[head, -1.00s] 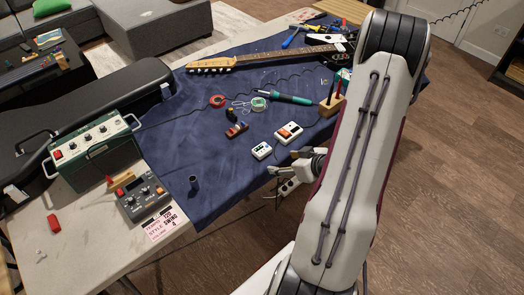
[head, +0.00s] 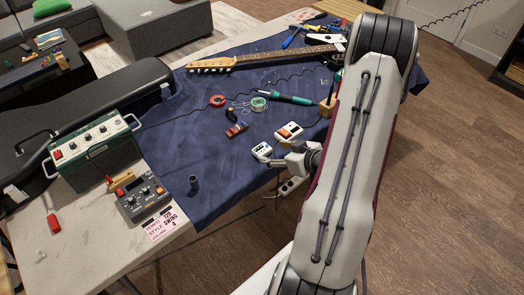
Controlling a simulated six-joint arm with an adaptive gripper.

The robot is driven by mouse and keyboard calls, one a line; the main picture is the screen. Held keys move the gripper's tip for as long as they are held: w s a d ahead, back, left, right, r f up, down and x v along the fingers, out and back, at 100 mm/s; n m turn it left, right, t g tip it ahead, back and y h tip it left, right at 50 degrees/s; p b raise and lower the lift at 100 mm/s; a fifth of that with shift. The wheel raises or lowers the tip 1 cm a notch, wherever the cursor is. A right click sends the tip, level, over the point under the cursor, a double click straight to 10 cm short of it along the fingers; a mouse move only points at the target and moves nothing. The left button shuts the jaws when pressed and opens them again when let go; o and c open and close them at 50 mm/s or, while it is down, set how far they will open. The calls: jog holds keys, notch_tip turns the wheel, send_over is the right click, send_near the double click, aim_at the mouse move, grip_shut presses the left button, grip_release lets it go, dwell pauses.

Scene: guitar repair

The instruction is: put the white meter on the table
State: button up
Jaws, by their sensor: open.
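Two small white boxes lie on the blue cloth (head: 200,135) that covers the table. The smaller one (head: 262,149), with dark and green marks on its face, is nearer the front edge. The larger one (head: 289,130), with an orange-red part, is just behind and to the right. I cannot tell from its face which one is the meter. My gripper (head: 272,160) is open at the cloth's front edge, right beside the smaller box on its near right side. Whether a finger touches that box is too small to tell.
A green amplifier (head: 95,150) and a grey device (head: 143,198) stand at left. A power strip (head: 290,187) shows below the cloth's edge. The cloth's left middle is mostly clear.

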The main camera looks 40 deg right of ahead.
aim_at(262, 148)
jog(key=shift+w+f, duration=0.15)
jog(key=shift+w, duration=0.1)
jog(key=shift+w, duration=0.1)
jog(key=shift+a+x, duration=0.2)
jog(key=shift+x, duration=2.35)
jog(key=shift+w, duration=0.1)
jog(key=c, duration=1.3)
jog(key=shift+c, duration=0.2)
jog(key=shift+r, duration=0.35)
notch_tip(262, 148, up, 10)
jog(key=shift+f, duration=0.15)
